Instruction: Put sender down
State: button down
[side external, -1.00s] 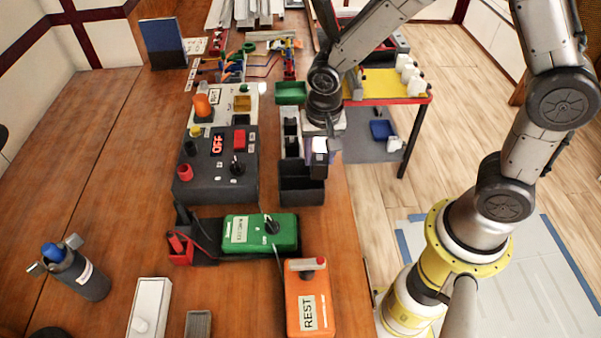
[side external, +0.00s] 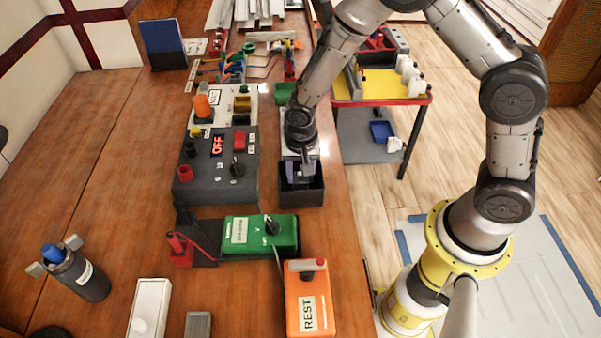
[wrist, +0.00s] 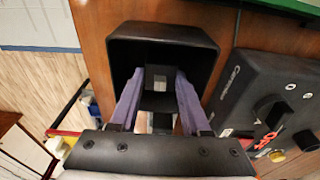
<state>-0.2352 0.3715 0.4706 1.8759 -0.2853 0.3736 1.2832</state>
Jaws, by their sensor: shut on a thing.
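My gripper (side external: 301,172) points down at the black open bin (side external: 316,197), with its purple fingers at the bin's mouth. In the wrist view the gripper (wrist: 160,85) is shut on a small dark block with a grey face, which I take to be the sender (wrist: 160,72). The sender is between the fingertips, over or inside the black bin (wrist: 122,45). I cannot tell whether it touches the bin floor. In the side view my wrist and fingers hide most of it.
Left of the bin is a dark panel reading OFF (side external: 200,178). A yellow-topped table (side external: 380,86) stands right. The bench's left side has free room.

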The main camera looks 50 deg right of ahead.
jog(key=shift+f, duration=0.15)
jog(key=shift+c, duration=1.8)
grip_release()
notch_tip(320, 180, up, 12)
jog(key=s+a, duration=0.1)
jog(key=shift+r, duration=0.25)
notch_tip(320, 180, up, 6)
jog(key=n+t, duration=0.1)
jog(key=n, duration=0.1)
send_over(301, 182)
jog(key=s+d, duration=0.3)
jog(key=s+d+r+n+t, duration=0.1)
jog(key=s+d+r+n, duration=0.1)
jog(key=s, duration=0.6)
jog(key=s+d+r+n+t+y, duration=0.1)
jog(key=s+d+r+n+t, duration=0.1)
jog(key=s+r+n, duration=0.3)
jog(key=s+r, duration=0.1)
jog(key=s, duration=0.3)
jog(key=shift+s+d+r+t, duration=0.15)
jog(key=shift+d+r+t, duration=0.15)
jog(key=shift+d+r, duration=0.1)
